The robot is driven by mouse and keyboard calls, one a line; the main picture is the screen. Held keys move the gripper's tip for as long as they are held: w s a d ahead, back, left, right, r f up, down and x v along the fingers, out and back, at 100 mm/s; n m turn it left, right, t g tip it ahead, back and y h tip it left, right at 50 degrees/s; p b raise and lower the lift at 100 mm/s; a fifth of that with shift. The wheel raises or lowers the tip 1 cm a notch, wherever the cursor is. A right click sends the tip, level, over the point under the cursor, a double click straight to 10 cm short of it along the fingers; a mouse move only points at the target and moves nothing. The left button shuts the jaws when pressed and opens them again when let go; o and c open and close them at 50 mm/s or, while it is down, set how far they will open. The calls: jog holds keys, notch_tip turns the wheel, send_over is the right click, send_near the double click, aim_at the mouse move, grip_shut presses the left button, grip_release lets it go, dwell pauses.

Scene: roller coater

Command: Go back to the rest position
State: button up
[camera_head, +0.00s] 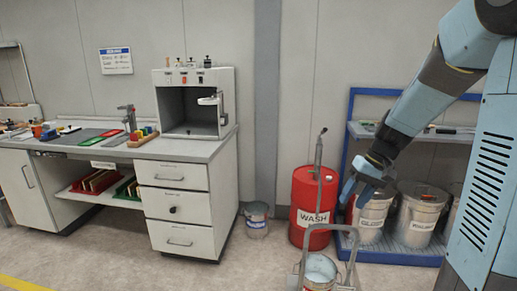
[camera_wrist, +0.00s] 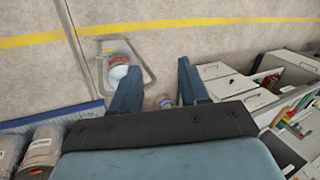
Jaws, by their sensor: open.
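My gripper (camera_head: 354,190) shows in the head view at the end of my blue arm, in front of the blue rack and just right of the red drum. In the wrist view my gripper (camera_wrist: 157,88) has its two blue fingers well apart, with floor and a small bucket visible between them. It is open and I see nothing held. The fingertips are small and partly merged in the head view.
A red drum labelled WASH (camera_head: 313,203) stands by the wall. A blue rack (camera_head: 350,125) holds several buckets. A wheeled frame with a bucket (camera_head: 320,270) stands in front. A grey bucket (camera_head: 256,220) sits beside the white drawer cabinet (camera_head: 180,208). Floor at left is clear.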

jog(key=s+a+r+t+h, duration=0.1)
jog(key=s+r+t+h, duration=0.1)
jog(key=s+r, duration=0.3)
jog(key=s+a+r+t+h, duration=0.1)
jog(key=s+r, duration=0.5)
jog(key=s, duration=0.8)
jog(key=shift+a+t+h, duration=0.4)
jog(key=shift+t+h, duration=0.3)
jog(key=shift+t, duration=0.5)
